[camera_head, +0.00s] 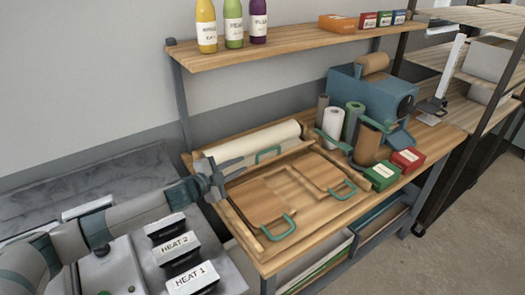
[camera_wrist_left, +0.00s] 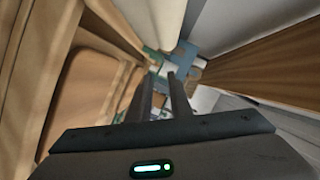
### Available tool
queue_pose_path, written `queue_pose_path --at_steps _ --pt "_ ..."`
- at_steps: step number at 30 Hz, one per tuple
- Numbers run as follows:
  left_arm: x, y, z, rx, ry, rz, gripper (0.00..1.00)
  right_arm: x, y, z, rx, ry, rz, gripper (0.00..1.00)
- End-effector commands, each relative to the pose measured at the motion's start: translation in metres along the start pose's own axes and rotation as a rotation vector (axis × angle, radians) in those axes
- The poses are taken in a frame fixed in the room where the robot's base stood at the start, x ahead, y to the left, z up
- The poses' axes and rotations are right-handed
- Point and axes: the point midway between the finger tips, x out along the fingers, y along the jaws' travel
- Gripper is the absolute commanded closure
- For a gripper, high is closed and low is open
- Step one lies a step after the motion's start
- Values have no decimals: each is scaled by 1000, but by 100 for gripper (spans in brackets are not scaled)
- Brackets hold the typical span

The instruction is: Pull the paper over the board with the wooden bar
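A roll of pale paper (camera_head: 258,142) lies along the back of the wooden worktop. In front lie two brown boards, a left one (camera_head: 257,202) and a right one (camera_head: 318,171), each with a green handle. My left gripper (camera_head: 242,165) is at the left end of the roll and bar. Its fingers are apart and empty, also in the left wrist view (camera_wrist_left: 160,78). I cannot tell whether it touches the bar. My right gripper is not in view.
A blue machine (camera_head: 352,92), several upright rolls and red and green boxes (camera_head: 382,176) stand on the worktop's right. A shelf (camera_head: 290,40) with bottles and small boxes hangs above the back. HEAT 1 and HEAT 2 units (camera_head: 178,245) sit at the left front.

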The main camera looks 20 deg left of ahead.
Motion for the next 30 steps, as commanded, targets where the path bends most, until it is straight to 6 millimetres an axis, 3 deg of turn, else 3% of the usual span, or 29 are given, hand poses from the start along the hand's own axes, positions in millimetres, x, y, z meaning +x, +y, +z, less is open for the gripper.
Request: queue_pose_path --at_steps 14,30 --pt "13 0 0 -3 1 -2 82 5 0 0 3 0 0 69" --pt "87 2 1 -2 1 -2 82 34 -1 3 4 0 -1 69"
